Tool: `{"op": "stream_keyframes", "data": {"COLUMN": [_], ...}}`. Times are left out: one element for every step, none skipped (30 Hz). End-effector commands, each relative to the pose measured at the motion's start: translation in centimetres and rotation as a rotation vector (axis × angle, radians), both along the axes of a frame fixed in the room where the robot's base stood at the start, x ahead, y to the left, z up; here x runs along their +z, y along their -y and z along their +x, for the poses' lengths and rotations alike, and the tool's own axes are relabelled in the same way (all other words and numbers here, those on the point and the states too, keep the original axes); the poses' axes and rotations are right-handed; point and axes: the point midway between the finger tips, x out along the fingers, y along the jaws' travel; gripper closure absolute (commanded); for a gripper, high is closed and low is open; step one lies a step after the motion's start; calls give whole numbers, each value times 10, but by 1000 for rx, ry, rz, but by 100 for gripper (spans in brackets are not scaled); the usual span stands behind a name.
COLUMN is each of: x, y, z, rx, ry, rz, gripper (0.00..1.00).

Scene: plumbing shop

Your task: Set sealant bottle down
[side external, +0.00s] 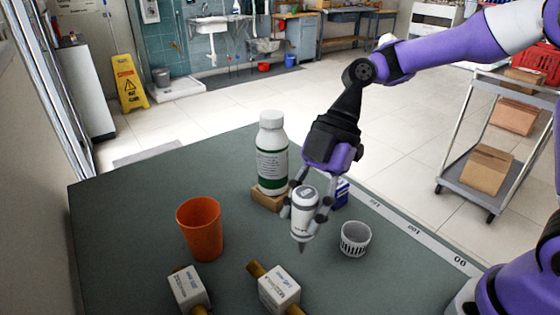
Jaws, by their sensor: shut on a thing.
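The sealant bottle (305,211) is a small white bottle with a dark band and a dark pointed nozzle. It hangs nozzle down, slightly tilted, over the grey-green table (130,215). My gripper (306,204) is shut on it, with a finger on each side of the body. The nozzle tip appears close above the table; I cannot tell whether it touches. The bottle is between the orange cup and the white slotted cup in the picture.
An orange cup (200,230) is left, a white slotted cup (355,239) right. A blue box (341,192) is partly hidden behind my gripper. Two white boxed fittings (188,288) (279,287) lie in front.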

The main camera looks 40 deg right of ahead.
Motion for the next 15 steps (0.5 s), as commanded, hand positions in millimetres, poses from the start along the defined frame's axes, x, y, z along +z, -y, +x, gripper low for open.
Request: {"op": "stream_keyframes", "data": {"x": [-5, -8, -10, -12, -13, -15, -17, -21, -28, -33, -38, -44, -48, -50, -53], "y": [5, 7, 9, 11, 12, 12, 13, 13, 12, 12, 13, 12, 12, 12, 12], "z": [7, 11, 14, 16, 18, 19, 19, 19, 19, 18, 18, 19, 19, 19, 19], "rx": [-3, -2, -2, -1, -1, -2, -2, -1, -2, -2, -2, -1, -2, -1, -1], "ry": [-2, -2, -1, 0, 0, -1, -2, -3, -4, -5, -5, -4, -4, -3, -1], "rz": [0, 1, 1, 0, 0, 1, 1, 0, 1, 1, 0, 1, 0, 0, 1], "gripper": [100, 100, 100, 100, 100, 100, 100, 100, 100, 100, 100, 100, 100, 100, 100]}}
